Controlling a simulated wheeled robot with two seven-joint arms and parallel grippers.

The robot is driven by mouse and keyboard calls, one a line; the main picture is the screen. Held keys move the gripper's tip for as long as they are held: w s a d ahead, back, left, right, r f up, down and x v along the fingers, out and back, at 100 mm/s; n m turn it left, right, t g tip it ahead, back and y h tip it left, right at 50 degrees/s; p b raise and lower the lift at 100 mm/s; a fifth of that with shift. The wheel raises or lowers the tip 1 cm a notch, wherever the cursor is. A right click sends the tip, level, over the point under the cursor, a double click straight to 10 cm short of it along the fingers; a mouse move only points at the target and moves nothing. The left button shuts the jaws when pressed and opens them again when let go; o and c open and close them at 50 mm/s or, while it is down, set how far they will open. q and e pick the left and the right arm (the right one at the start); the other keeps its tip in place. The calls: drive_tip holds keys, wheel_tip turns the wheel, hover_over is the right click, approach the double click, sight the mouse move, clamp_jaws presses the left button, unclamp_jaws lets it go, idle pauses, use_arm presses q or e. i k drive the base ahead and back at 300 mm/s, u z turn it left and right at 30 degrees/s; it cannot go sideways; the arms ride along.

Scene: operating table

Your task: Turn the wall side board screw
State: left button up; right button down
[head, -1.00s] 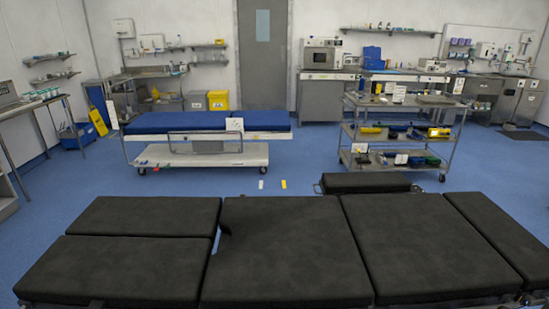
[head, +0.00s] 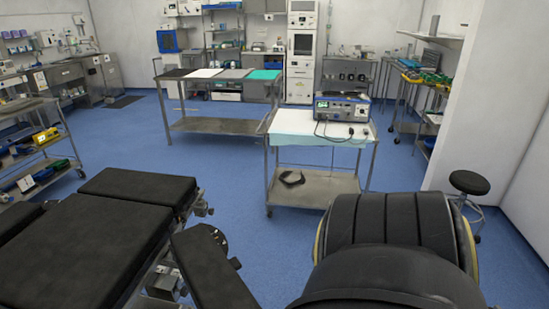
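The operating table with black pads (head: 75,250) fills the lower left of the head view. A narrow black side board (head: 212,270) sticks out at an angle from its right side. A round dark joint (head: 218,238) shows at the board's far end, and a metal clamp (head: 203,210) sits on the table's edge nearby. Another metal fitting (head: 165,283) shows between the table and the board. I cannot tell which of these parts is the screw. Neither of my grippers is in view.
A cart (head: 293,143) with a blue-fronted device (head: 341,107) stands ahead. A long table with coloured sheets (head: 215,74) is behind it. A round stool (head: 469,183) stands by the right wall. The blue floor (head: 225,165) between table and cart is clear.

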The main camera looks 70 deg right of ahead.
sight(184, 291)
drive_tip(key=z, duration=1.9)
